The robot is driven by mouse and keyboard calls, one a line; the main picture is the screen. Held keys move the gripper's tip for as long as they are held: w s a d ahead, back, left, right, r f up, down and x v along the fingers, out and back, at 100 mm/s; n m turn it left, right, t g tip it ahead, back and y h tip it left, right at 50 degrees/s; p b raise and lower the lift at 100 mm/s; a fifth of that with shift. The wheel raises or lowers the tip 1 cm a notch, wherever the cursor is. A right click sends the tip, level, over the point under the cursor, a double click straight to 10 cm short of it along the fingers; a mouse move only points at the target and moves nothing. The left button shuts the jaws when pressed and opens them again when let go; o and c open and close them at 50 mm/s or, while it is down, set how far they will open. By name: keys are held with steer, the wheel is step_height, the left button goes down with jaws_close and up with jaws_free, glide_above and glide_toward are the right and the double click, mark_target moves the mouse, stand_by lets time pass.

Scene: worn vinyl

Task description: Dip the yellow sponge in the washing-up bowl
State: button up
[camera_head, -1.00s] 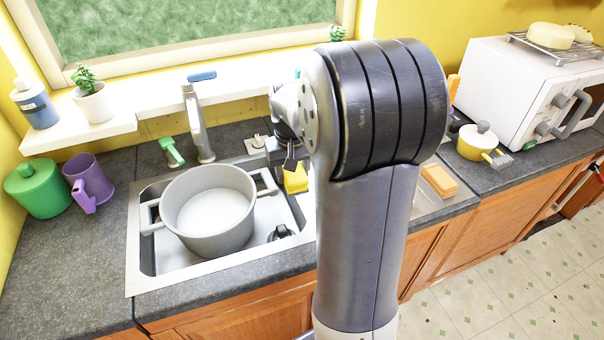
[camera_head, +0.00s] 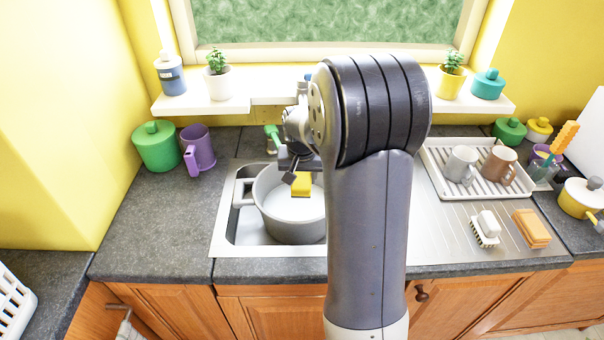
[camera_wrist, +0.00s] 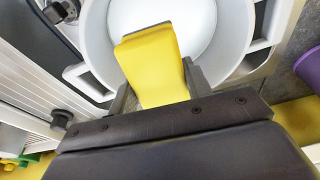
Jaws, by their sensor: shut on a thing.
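The yellow sponge (camera_head: 301,184) is held in my gripper (camera_head: 298,172), above the grey washing-up bowl (camera_head: 272,215) in the sink. In the wrist view the sponge (camera_wrist: 157,62) is between the two fingers of my gripper (camera_wrist: 155,90), which are shut on it. Behind it in that view is the bowl (camera_wrist: 238,32) with its pale inside. In the head view the sponge appears over the bowl's opening; its exact height above the bowl is hard to tell. My arm hides the bowl's right side.
The sink (camera_head: 228,238) surrounds the bowl, with a tap (camera_head: 303,90) behind it. A draining rack (camera_head: 437,178) with two mugs, a brush (camera_head: 487,228) and orange sponges (camera_head: 531,228) are on the right. A green canister (camera_head: 157,146) and purple mug (camera_head: 198,150) stand left.

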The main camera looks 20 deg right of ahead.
steer(key=shift+s+a+f+b+x, duration=0.2)
steer(key=shift+s+b+x, duration=0.3)
steer(key=shift+b+x, duration=1.5)
steer(key=shift+s+a+f+b+x, duration=0.15)
steer(key=shift+s+b+x, duration=0.35)
steer(key=shift+b+x, duration=1.5)
steer(key=shift+s+a+f+b+x, duration=0.2)
steer(key=shift+s+b+x, duration=0.65)
steer(key=shift+x, duration=2)
steer(key=shift+w+r+b, duration=0.15)
steer(key=shift+w+b, duration=0.15)
steer(key=shift+r, duration=0.1)
steer(key=w+p+v, duration=0.1)
steer(key=p+v, duration=0.2)
steer(key=v, duration=0.2)
steer(key=w+d+p+v, duration=0.1)
steer(key=p+v, duration=0.3)
steer(key=v, duration=0.1)
steer(key=w+r+p+v, duration=0.1)
steer(key=p+v, duration=0.3)
steer(key=v, duration=0.1)
steer(key=shift+w+d+r, duration=0.1)
steer(key=shift+w+d, duration=0.05)
steer(key=shift+w, duration=0.05)
